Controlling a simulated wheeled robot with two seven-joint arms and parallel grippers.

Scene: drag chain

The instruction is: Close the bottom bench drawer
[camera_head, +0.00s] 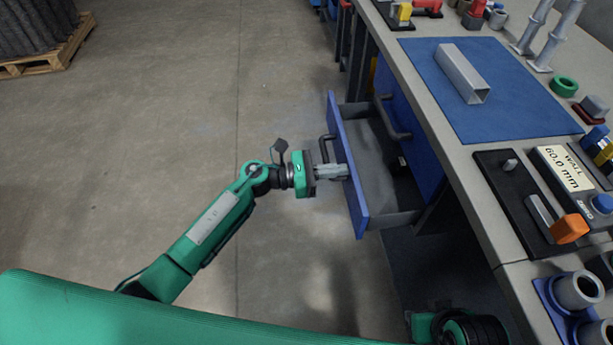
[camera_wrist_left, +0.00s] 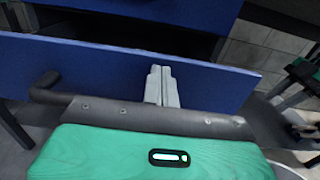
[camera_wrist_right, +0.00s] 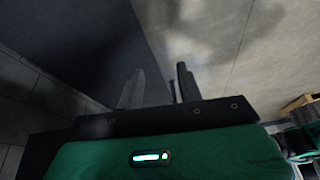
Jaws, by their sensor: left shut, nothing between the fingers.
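The bottom bench drawer (camera_head: 353,195) is pulled out from the blue bench, its grey inside visible and empty where I can see it. Its blue front panel (camera_wrist_left: 215,85) fills the middle of the left wrist view, with a dark handle (camera_wrist_left: 45,88) at the left. My left gripper (camera_head: 345,171) is shut and empty, its fingertips at the outer face of the front panel beside the handle. Whether they touch it I cannot tell for sure. My right gripper (camera_wrist_right: 158,80) is open and empty, its fingers apart over dark and grey floor, away from the drawer.
Above the drawer is a closed blue front (camera_head: 415,125) with a dark handle. The bench top holds a blue mat (camera_head: 490,115), a metal channel (camera_head: 462,75), a gauge and several parts. Concrete floor left of the drawer is clear. A pallet (camera_head: 45,60) stands far left.

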